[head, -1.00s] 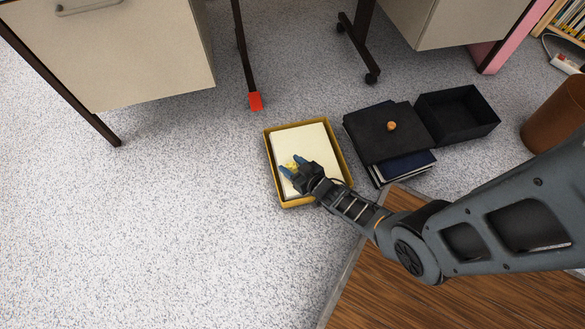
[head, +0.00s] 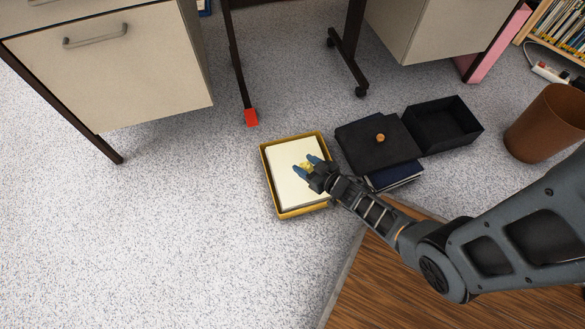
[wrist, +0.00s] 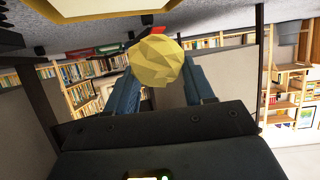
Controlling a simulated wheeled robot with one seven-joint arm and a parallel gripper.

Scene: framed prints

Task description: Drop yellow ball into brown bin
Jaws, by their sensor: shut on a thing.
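The yellow ball (wrist: 158,63) is faceted, like crumpled paper, and sits between my fingertips in the wrist view. In the head view the ball (head: 305,166) shows small and partly hidden by the fingers. My gripper (head: 311,164) has blue fingers and is shut on the ball, over the yellow tray. The gripper also shows in the wrist view (wrist: 160,80). The brown bin (head: 545,125) stands on the floor at the right of the head view, well to the right of my gripper. Its open top faces up.
A yellow tray (head: 292,213) with pale paper lies under my gripper. A black box (head: 368,145) with an orange knob-like thing (head: 380,138) and an open black tray (head: 442,127) lie between gripper and bin. Desks stand behind; grey floor at left is clear.

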